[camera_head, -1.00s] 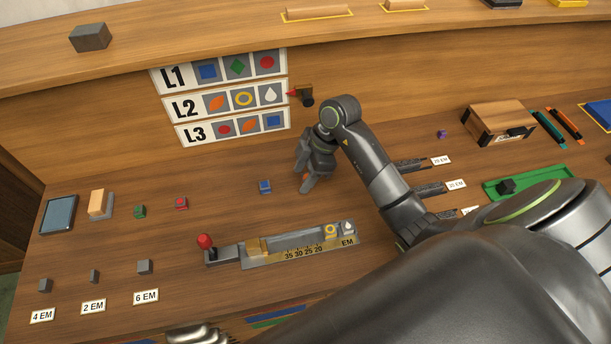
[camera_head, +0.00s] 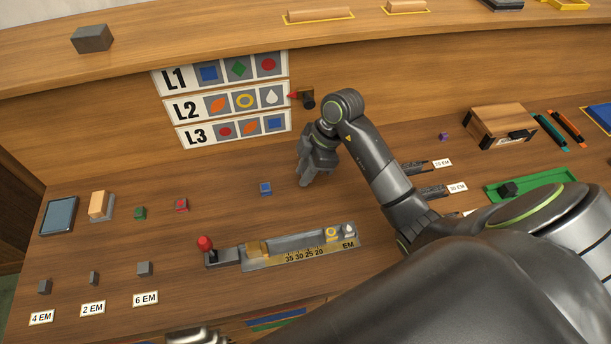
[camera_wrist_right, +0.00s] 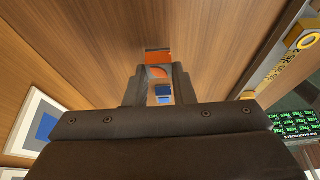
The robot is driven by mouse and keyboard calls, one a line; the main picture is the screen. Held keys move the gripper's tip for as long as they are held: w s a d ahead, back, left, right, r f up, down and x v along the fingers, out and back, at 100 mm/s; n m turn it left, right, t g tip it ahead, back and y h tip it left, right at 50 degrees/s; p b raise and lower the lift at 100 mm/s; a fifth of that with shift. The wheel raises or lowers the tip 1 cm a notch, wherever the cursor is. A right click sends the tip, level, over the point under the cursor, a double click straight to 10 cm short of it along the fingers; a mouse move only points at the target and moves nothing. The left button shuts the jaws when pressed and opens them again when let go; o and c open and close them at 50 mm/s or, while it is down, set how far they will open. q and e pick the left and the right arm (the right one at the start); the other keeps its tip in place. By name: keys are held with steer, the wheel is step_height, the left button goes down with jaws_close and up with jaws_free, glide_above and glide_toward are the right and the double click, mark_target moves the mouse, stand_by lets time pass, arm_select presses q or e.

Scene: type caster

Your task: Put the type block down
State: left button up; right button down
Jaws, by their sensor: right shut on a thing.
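My right gripper (camera_head: 306,182) is low over the middle of the table, to the right of the blue type block (camera_head: 265,188). In the right wrist view its fingers (camera_wrist_right: 158,80) are shut on an orange type block (camera_wrist_right: 158,57) with a rounded orange mark. A blue patch (camera_wrist_right: 163,94), probably the blue block beyond, shows between the fingers. I cannot tell whether the held block touches the table. The composing stick (camera_head: 290,258) lies nearer me, with a yellow ring block (camera_head: 331,232) and a white drop block (camera_head: 349,230) at its right end. My left gripper is not seen.
Green (camera_head: 140,212) and red (camera_head: 181,204) type blocks stand to the left. Grey spacers (camera_head: 144,268) stand by labels at front left. A red-knobbed lever (camera_head: 205,243) adjoins the stick. The L1 to L3 sign (camera_head: 228,102) is on the back wall.

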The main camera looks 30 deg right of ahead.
step_height(320, 180, up, 7)
steer(key=shift+r+p, duration=0.1)
steer(key=shift+p, duration=1.05)
steer(key=shift+r+p, duration=0.3)
step_height(320, 180, down, 4)
steer(key=b, duration=0.3)
steer(key=shift+r+b, duration=0.1)
steer(key=shift+b, duration=0.25)
steer(key=shift+r, duration=0.1)
steer(key=shift+d, duration=0.1)
